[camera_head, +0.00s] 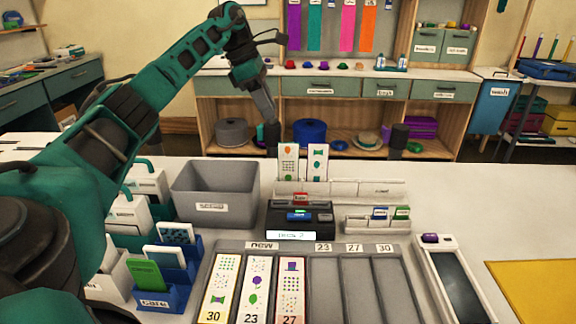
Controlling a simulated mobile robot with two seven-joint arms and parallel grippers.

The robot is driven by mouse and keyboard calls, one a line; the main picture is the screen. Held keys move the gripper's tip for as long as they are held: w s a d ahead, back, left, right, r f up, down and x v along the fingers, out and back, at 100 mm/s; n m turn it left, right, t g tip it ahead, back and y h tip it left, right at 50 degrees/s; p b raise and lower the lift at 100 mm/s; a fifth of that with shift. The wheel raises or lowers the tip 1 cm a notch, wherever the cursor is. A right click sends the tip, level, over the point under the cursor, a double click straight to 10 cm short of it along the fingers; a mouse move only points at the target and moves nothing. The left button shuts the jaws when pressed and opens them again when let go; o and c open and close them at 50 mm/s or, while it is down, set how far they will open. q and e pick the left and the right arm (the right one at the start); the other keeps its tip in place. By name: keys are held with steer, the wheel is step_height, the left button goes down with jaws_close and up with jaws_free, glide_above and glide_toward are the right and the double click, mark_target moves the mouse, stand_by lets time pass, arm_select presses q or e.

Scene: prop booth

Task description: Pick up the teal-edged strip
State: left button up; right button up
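Several printed strips lie in the grey slotted tray (225,246): strip 30 (220,290), strip 23 (255,285) and strip 27 (290,280). Two white cards with pictures, a left one (288,162) and a right one (317,162), stand upright behind the dark box. I cannot make out for sure which of these has a teal edge. My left gripper (271,136) points down just left of the left standing card, seen edge-on; its finger gap does not show. I see nothing held in it. My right gripper is not in view.
A grey bin (215,195) stands at left, with a blue card holder (168,285) before it. A dark box (300,217) and a white card rack (378,222) stand behind the tray. A dark-topped white case (450,275) and a yellow mat (540,288) lie at right.

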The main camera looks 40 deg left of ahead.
arm_select(q)
steer(key=x, duration=0.7)
steer(key=b, duration=0.1)
glide_above(288, 169)
steer(key=shift+f, duration=2.35)
steer(key=shift+w, duration=0.1)
jaws_close()
